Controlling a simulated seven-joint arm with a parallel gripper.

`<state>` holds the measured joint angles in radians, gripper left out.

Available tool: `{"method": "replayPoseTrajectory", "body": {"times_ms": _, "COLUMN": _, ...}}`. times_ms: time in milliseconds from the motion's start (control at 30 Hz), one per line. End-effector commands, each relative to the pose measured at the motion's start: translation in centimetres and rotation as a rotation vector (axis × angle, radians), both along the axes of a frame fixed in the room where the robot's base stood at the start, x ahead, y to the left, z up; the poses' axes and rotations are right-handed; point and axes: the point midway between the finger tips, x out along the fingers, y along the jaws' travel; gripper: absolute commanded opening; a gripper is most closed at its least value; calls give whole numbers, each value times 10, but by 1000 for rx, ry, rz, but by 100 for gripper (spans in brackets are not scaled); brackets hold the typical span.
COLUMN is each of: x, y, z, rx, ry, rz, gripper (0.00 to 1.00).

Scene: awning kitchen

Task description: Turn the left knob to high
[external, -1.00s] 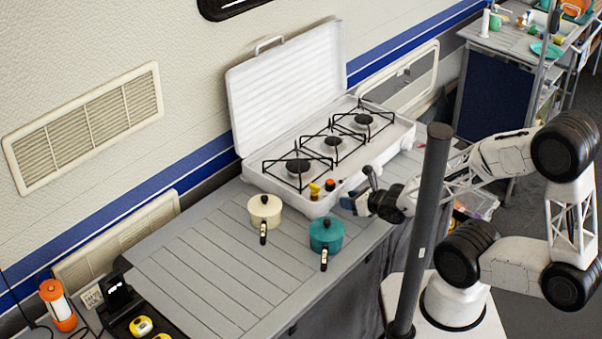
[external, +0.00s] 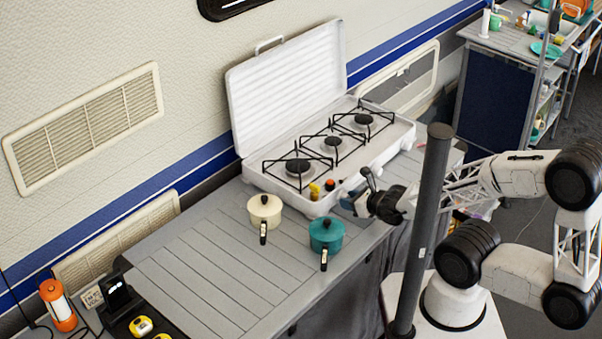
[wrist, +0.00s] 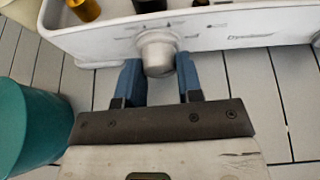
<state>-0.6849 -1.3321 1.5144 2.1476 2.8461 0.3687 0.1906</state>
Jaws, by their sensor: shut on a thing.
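The stove (external: 318,205) is a white camping stove with its lid raised and burners in a row. Its left knob (wrist: 157,52) is a pale grey cylinder on the front panel, with markings around it. My gripper (wrist: 160,72) is shut on this knob, one blue finger on each side. In the external view my gripper (external: 352,203) is at the stove's front edge and hides the knob. I cannot read which setting the knob points to.
A teal pot (external: 326,233) stands close to the left of my gripper, also in the wrist view (wrist: 28,125). A cream pot (external: 264,208) stands beyond it. Yellow (external: 314,190) and black-orange (external: 330,186) bottles are at the stove's near corner. A dark pole (external: 430,220) stands in front of my arm.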

Motion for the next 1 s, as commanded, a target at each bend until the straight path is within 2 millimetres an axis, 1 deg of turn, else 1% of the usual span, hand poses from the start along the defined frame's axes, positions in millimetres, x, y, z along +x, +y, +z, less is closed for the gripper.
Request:
{"method": "replayPoseTrajectory", "body": {"times_ms": 633, "x": 1, "y": 1, "z": -1, "rx": -17, "ry": -14, "rz": 0, "gripper": 10}}
{"method": "replayPoseTrajectory", "body": {"times_ms": 667, "x": 1, "y": 1, "z": -1, "rx": -17, "ry": -14, "rz": 0, "gripper": 36}}
{"method": "replayPoseTrajectory", "body": {"times_ms": 800, "x": 0, "y": 1, "z": -1, "rx": -16, "ry": -14, "rz": 0, "gripper": 58}}
{"method": "replayPoseTrajectory", "body": {"times_ms": 1000, "x": 0, "y": 1, "z": -1, "rx": -16, "ry": -14, "rz": 1, "gripper": 59}}
